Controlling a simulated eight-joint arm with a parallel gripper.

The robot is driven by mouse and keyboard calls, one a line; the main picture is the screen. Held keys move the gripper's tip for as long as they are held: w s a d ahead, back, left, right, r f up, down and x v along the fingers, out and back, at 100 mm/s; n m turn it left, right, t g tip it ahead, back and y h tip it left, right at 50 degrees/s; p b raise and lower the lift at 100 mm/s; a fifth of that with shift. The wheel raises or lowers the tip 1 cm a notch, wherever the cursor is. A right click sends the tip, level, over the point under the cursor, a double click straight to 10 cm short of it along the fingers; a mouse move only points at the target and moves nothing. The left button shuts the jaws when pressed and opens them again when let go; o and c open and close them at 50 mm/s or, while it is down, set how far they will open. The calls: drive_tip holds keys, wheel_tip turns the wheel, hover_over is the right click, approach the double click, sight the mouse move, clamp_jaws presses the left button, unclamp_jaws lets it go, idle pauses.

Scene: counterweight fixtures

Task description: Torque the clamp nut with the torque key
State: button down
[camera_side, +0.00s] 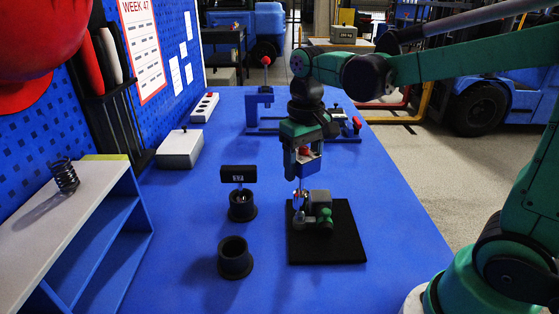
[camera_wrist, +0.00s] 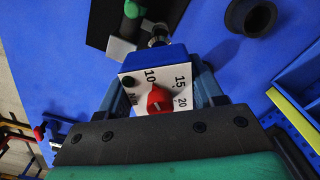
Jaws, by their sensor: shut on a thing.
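My gripper (camera_side: 305,168) points down over the black base plate (camera_side: 340,245) and is shut on the torque key (camera_side: 311,164). The key has a blue body, a white dial face and a red pointer; in the wrist view (camera_wrist: 158,62) the dial shows 10, 15 and 20. Its shaft (camera_side: 299,188) reaches down to the left side of the clamp fixture, a grey block (camera_side: 320,197) with a green knob (camera_side: 326,216). The clamp nut is not clearly visible; I cannot tell whether the key's tip is seated on it.
A black holder (camera_side: 242,211) with a number-tagged tool (camera_side: 238,175) stands left of the plate. An empty black holder (camera_side: 235,262) is nearer. A blue fixture (camera_side: 262,115) stands behind, a grey box (camera_side: 180,149) and a shelf (camera_side: 80,220) at left. The right table edge is clear.

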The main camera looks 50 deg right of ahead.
sight(301, 191)
drive_tip(key=shift+f, duration=1.55)
idle(1.0)
idle(0.4)
drive_tip(key=m, duration=0.5)
drive_tip(key=shift+m, duration=1)
drive_tip(key=m, duration=0.4)
drive_tip(key=shift+r, duration=2)
